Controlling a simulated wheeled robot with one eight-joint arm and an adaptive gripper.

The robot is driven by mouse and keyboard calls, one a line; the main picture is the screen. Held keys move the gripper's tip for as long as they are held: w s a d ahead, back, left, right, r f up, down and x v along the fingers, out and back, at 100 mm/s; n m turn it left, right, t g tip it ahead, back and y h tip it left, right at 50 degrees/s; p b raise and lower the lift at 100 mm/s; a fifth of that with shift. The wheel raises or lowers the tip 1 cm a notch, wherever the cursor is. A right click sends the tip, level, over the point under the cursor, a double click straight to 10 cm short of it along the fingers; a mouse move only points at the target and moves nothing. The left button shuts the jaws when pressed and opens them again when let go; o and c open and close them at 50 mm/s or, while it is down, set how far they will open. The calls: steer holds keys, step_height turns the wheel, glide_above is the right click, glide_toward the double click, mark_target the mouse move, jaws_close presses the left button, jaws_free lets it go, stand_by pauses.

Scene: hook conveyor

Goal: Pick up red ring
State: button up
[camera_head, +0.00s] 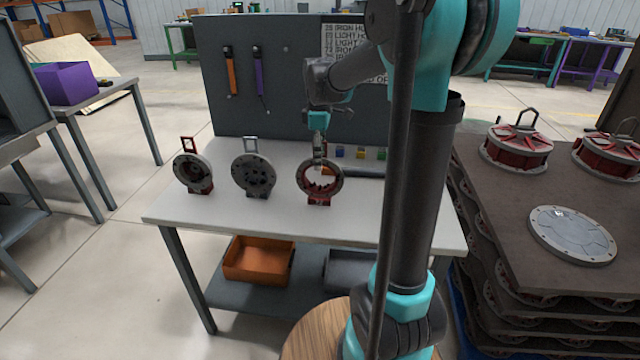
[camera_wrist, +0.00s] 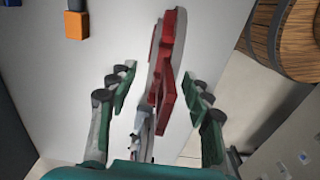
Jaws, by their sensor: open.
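The red ring (camera_head: 307,190) stands upright on a red base at the right of a row of three ring-shaped parts on the table, with a grey flange around it. My gripper (camera_head: 319,138) is directly above it, at its upper end. In the wrist view, a red part seen edge-on (camera_wrist: 164,92) lies between the spread fingers of my gripper (camera_wrist: 158,82). A gap shows on each side, so the gripper is open and holds nothing. The lower end of the part is partly hidden by the gripper body.
On the white table (camera_head: 225,215), a grey ring part (camera_head: 254,175) and a dark ring part with a red handle (camera_head: 193,174) stand to the left. Small coloured blocks (camera_head: 360,154) lie behind on the right. A panel (camera_head: 290,95) rises at the back edge.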

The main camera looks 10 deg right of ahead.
steer(key=shift+f, duration=1.3)
steer(key=shift+c, duration=0.6)
jaws_close()
